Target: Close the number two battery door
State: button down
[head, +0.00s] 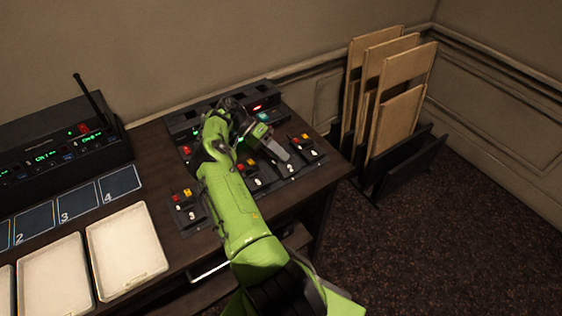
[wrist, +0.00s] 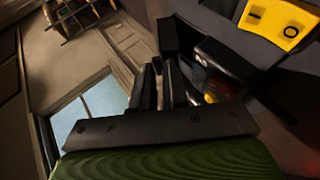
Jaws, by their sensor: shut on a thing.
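My green arm reaches over the desk in the head view. My gripper (head: 266,143) is low over the group of dark numbered units at the back right of the desk. In the wrist view my gripper (wrist: 165,84) has its black fingers close together, shut on a thin dark part that I take for a battery door; the fingers mostly hide it. Beside it is a dark unit (wrist: 222,60) with an open hollow, and red and yellow parts show inside. The number on this unit is not readable here.
A yellow switch (wrist: 277,20) marked I and O is close to the gripper. White trays (head: 127,249), numbered blue cards (head: 78,202) and a radio base with an antenna (head: 70,143) fill the left. A rack with boards (head: 396,118) stands right of the desk.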

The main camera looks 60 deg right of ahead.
jog(key=shift+w+f+g+b, duration=0.1)
jog(key=shift+f+g+b, duration=0.2)
jog(key=shift+b, duration=0.35)
jog(key=c, duration=1.2)
grip_release()
jog(key=shift+r, duration=0.1)
notch_tip(320, 180, up, 10)
jog(key=shift+p, duration=1.05)
